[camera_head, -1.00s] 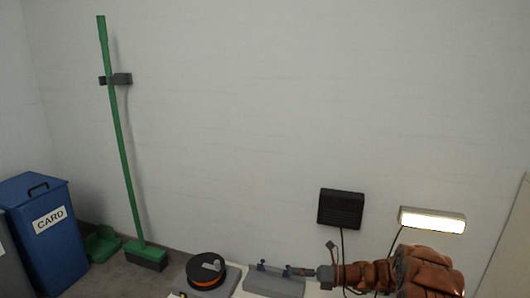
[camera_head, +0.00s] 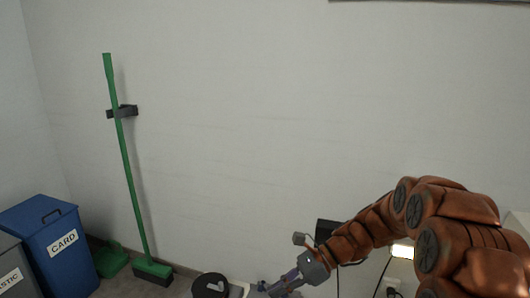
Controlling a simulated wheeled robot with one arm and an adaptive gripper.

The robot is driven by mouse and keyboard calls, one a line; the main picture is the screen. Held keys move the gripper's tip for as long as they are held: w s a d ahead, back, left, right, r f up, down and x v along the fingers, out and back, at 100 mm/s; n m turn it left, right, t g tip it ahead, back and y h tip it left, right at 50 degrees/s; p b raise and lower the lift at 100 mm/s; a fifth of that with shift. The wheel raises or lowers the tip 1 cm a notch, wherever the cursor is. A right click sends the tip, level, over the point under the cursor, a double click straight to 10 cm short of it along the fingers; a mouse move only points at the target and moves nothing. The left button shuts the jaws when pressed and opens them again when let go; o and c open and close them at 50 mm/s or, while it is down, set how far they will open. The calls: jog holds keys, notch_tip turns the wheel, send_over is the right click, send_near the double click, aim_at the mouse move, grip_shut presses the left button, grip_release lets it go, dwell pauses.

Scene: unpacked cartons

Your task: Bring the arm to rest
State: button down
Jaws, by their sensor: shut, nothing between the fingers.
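My arm (camera_head: 433,232) reaches in from the right, bent, with its wrist low in the picture. My gripper (camera_head: 275,289) points down and left at the bottom edge, in front of the wall. It is shut with nothing seen in it. The lower part of the scene around the fingertips is cut off by the picture edge.
A black round reel (camera_head: 211,285) is left of my gripper. A dark wall box (camera_head: 326,231) and a lit lamp (camera_head: 402,251) are partly behind my arm. A green broom (camera_head: 131,180), blue CARD bin (camera_head: 50,240) and grey bin (camera_head: 12,272) stand left. Upper middle is free.

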jog(key=s+d+r+n+h+p, duration=0.4)
jog(key=s+d+r+n+p, duration=0.1)
jog(key=s+r+p, duration=0.3)
jog(key=s+d+r+n+t+h+p, duration=0.1)
jog(key=s+d+r+n+h+p, duration=0.2)
jog(key=s+d+r+n+p, duration=0.2)
jog(key=s+d+r+n+h+p, duration=0.4)
jog(key=s+r+p, duration=0.7)
jog(key=s+r, duration=0.5)
jog(key=shift+d+r+n+h+p, duration=0.3)
jog(key=shift+d+n+p, duration=0.15)
jog(key=shift+n, duration=0.65)
